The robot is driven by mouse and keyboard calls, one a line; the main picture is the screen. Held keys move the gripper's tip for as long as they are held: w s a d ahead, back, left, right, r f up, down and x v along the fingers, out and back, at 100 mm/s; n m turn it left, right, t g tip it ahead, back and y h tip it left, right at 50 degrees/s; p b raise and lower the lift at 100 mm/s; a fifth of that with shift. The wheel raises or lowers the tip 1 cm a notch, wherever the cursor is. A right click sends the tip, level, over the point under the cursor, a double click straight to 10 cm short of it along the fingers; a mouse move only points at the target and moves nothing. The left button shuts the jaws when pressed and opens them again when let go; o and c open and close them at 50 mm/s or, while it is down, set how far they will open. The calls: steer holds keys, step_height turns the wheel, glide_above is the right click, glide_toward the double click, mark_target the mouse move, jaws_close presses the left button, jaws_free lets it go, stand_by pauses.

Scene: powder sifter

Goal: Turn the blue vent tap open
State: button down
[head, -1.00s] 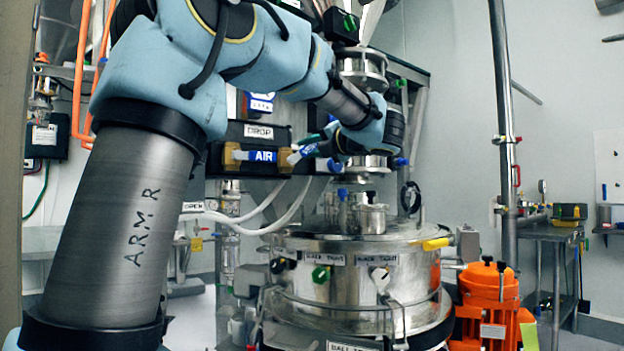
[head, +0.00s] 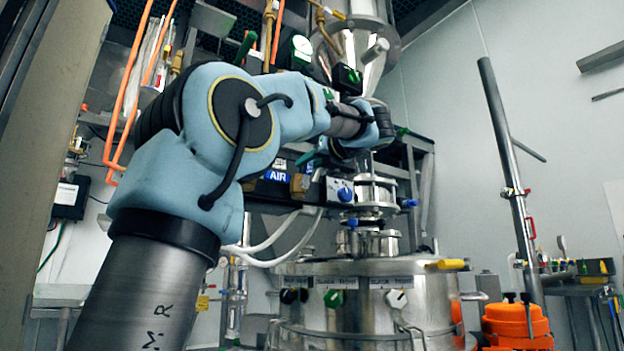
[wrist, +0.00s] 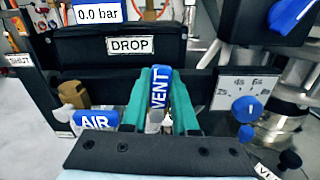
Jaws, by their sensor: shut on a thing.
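The blue vent tap handle (wrist: 160,90), lettered VENT, stands lengthwise in the middle of the wrist view. My gripper (wrist: 162,82) has its two green fingers on either side of this handle, shut on it. The lower part of the tap is hidden behind the dark gripper body. In the head view my gripper (head: 307,157) is small and partly hidden by my wrist, beside the panel. The similar blue air tap handle (wrist: 94,119), lettered AIR, lies sideways to the left; it also shows in the head view (head: 277,176).
A black box labelled DROP (wrist: 95,45) is just behind the handle, below a 0.0 bar display (wrist: 97,12). A blue knob on a white dial (wrist: 246,108) is close on the right. The steel sifter vessel (head: 370,310) stands below, with white hoses (head: 268,262) at its left.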

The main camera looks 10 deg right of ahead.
steer(key=shift+s+a+f+n+b, duration=0.1)
steer(key=shift+a+n+b, duration=0.1)
steer(key=shift+n+b, duration=0.3)
steer(key=c, duration=0.7)
jaws_free()
steer(key=v, duration=1)
steer(key=shift+s+d, duration=0.15)
steer(key=shift+s, duration=0.2)
